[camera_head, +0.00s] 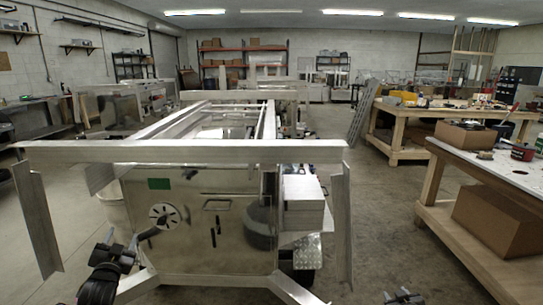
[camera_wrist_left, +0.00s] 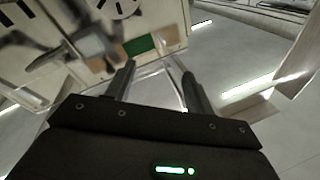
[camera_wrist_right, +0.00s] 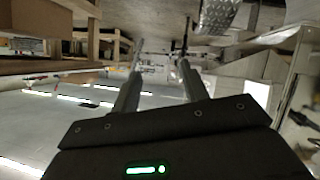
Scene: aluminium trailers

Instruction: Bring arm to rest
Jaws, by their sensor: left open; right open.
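My left gripper (camera_head: 137,243) is in front of the trailer's metal end panel, low on the left of the head view. In the left wrist view its two fingers (camera_wrist_left: 158,72) are apart with nothing between them. The panel with a green patch (camera_wrist_left: 140,45) lies beyond them. My right gripper (camera_head: 403,296) shows at the bottom edge of the head view, over the floor to the right of the trailer. In the right wrist view its fingers (camera_wrist_right: 161,56) are apart and empty. Most of the right arm is out of view.
The aluminium trailer frame (camera_head: 190,151) fills the middle left, with upright and angled beams at its near end. A wooden workbench (camera_head: 480,195) with boxes stands on the right. The concrete floor (camera_head: 385,230) between trailer and bench is clear.

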